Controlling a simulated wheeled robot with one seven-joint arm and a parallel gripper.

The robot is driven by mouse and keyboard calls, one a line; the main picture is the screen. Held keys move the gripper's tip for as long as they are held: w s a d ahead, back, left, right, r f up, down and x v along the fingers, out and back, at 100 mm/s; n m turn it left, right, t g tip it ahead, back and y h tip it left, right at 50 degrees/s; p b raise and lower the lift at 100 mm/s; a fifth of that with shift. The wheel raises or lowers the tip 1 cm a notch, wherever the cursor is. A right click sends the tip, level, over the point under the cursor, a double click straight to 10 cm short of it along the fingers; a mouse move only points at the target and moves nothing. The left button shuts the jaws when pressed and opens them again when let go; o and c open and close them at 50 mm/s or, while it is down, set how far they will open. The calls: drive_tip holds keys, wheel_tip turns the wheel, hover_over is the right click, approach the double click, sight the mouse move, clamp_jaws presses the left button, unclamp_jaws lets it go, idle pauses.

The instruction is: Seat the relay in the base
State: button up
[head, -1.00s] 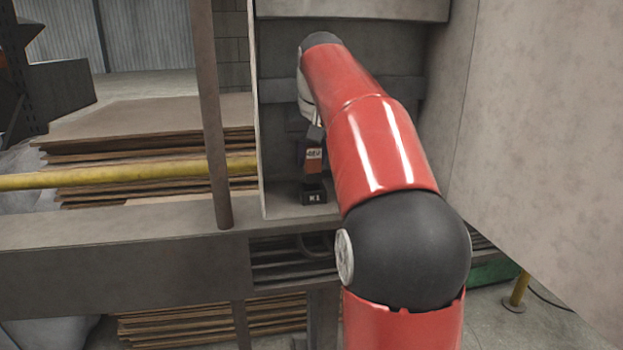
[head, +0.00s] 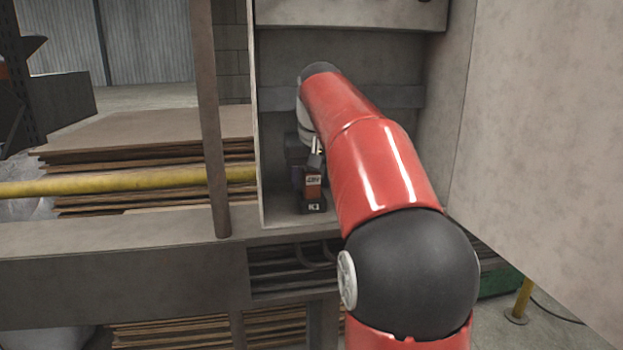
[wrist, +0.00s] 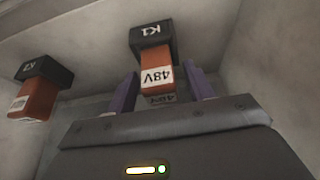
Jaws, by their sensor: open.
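The orange relay (head: 313,183) with a white 48V label stands upright on the black base marked K1 (head: 314,207). In the wrist view the relay (wrist: 155,60) meets the K1 base (wrist: 152,37), with no clear gap between them. My gripper (wrist: 161,72) is open, its purple fingers on either side of the relay's labelled end and apart from it. In the head view my arm and gripper partly cover the area around the relay. The contacts inside the base are hidden.
A second black base marked K2 (wrist: 44,69) holds another orange relay (wrist: 34,99) beside K1 in the wrist view. Grey cabinet walls enclose the spot. A brown post (head: 211,130) and a yellow rail (head: 120,183) are at the left.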

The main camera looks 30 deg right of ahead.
drive_tip(key=p+v, duration=0.3)
drive_tip(key=v, duration=0.8)
drive_tip(key=shift+s+r, duration=0.2)
drive_tip(key=shift+r, duration=0.15)
drive_tip(key=shift+a, duration=0.15)
drive_tip(key=s+a+f+n, duration=0.1)
drive_tip(key=s+a+f, duration=0.3)
drive_tip(key=s+f, duration=0.3)
drive_tip(key=s+a+f+n+t, duration=0.1)
drive_tip(key=s+a+f, duration=0.4)
drive_tip(key=s+f, duration=0.3)
drive_tip(key=s+a+f+n+y, duration=0.1)
drive_tip(key=s+a+f, duration=0.4)
drive_tip(key=f, duration=0.5)
drive_tip(key=shift+s+a+f, duration=0.2)
drive_tip(key=shift+s+f, duration=0.15)
drive_tip(key=shift+s, duration=0.85)
